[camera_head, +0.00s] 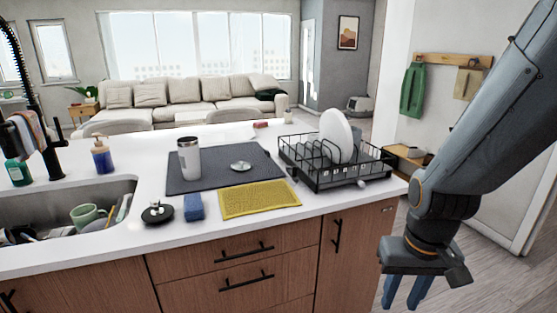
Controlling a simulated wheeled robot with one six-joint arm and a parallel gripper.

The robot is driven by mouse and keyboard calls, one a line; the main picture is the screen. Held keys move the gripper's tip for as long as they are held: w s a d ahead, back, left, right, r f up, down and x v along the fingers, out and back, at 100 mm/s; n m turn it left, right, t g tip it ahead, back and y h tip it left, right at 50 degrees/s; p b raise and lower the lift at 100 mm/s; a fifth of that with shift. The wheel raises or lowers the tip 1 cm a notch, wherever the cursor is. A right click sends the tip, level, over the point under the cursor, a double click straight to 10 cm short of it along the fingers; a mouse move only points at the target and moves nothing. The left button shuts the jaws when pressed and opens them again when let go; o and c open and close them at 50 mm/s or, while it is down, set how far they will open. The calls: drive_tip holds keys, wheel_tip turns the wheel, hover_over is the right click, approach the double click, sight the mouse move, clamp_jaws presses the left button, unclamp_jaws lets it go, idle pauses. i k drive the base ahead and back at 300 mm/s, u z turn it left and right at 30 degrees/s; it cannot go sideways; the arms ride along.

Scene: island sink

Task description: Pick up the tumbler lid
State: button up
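A small round silvery piece with a raised middle, which looks like the tumbler lid (241,165), lies flat on the dark grey mat (215,181). The white tumbler (189,160) stands upright on the mat to its left, with a dark band at its top. My gripper (405,296) hangs at the lower right, off the counter's right end and well apart from the lid. Its two blue fingers point down, spread apart, with nothing visible between them. Their tips are near the bottom edge of the picture.
A black dish rack (323,180) with a white plate (336,134) stands right of the mat. A yellow cloth (259,199), blue sponge (193,207) and black round piece (157,213) lie in front. The sink (60,213) at left holds dishes. Soap bottle (101,156) stands behind it.

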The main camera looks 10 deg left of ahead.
sight(240, 166)
drive_tip(key=z, duration=0.2)
drive_tip(key=i, duration=0.7)
drive_tip(key=u, duration=0.7)
drive_tip(key=i, duration=0.75)
drive_tip(key=u, duration=0.75)
